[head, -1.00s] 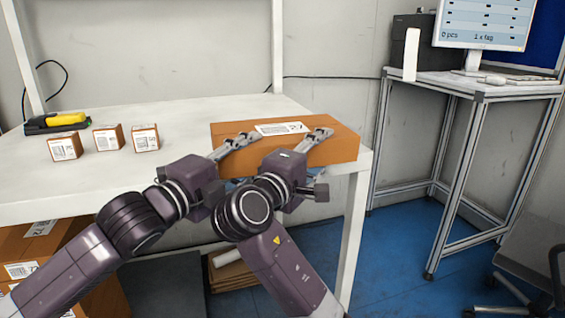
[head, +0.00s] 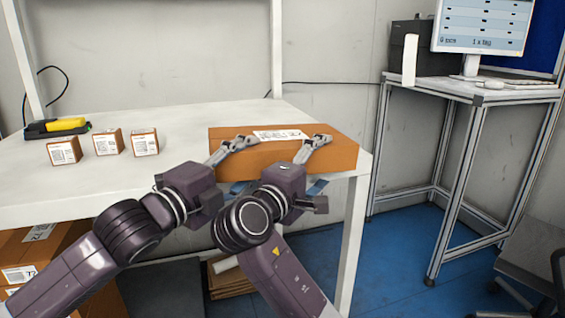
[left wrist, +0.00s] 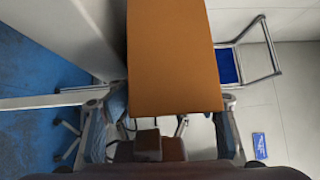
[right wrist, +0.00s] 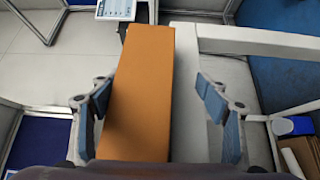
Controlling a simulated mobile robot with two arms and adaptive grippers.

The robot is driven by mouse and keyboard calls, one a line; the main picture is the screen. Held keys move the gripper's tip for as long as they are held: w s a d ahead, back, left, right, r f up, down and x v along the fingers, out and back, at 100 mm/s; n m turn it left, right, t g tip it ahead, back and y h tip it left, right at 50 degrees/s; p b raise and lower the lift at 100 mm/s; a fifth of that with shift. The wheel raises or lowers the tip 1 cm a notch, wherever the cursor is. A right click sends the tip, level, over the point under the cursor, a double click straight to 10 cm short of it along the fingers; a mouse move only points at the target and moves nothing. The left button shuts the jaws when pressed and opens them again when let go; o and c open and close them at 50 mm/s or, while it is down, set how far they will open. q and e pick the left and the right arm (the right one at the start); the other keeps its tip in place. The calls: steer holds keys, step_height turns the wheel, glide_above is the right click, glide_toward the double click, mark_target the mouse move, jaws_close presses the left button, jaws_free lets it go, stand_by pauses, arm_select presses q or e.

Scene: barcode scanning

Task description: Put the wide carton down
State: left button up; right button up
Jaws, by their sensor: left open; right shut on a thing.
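The wide carton (head: 275,153) is brown, with a white label on top. It is level at the right front corner of the white table (head: 150,180); the arms hide part of its lower edge, so I cannot tell whether it rests fully on it. My left gripper (head: 234,148) is open at the left part of the carton's near side; in the left wrist view the carton (left wrist: 172,60) lies between its fingers. My right gripper (head: 314,145) is shut on the carton further right; the carton (right wrist: 140,95) also lies between its fingers in the right wrist view.
Three small cartons (head: 106,143) stand on the table at the left. A yellow and black scanner (head: 62,126) lies behind them. The table between them and the wide carton is clear. A metal-framed desk (head: 470,95) with a monitor stands at the right.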

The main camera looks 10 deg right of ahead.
mark_target(280, 148)
arm_select(q)
steer(key=f, duration=0.3)
steer(key=shift+s+a, duration=0.2)
steer(key=shift+a, duration=0.15)
arm_select(e)
steer(key=shift+w+d+f, duration=0.1)
steer(key=shift+w+f, duration=0.05)
steer(key=shift+f, duration=0.3)
arm_select(q)
steer(key=s+a, duration=0.1)
steer(key=s+a+r, duration=0.1)
steer(key=s+a, duration=0.1)
steer(key=s+a+r, duration=0.1)
steer(key=shift+s+a, duration=0.2)
steer(key=shift+a, duration=0.1)
arm_select(e)
steer(key=shift+a+r, duration=0.1)
steer(key=shift+a, duration=0.2)
arm_select(q)
steer(key=shift+s+a+r, duration=0.3)
steer(key=shift+s, duration=0.1)
steer(key=shift+d, duration=0.1)
arm_select(e)
steer(key=o, duration=0.9)
steer(key=shift+d+r, duration=0.1)
steer(key=shift+r, duration=0.1)
steer(key=v, duration=0.7)
steer(key=shift+a, duration=0.35)
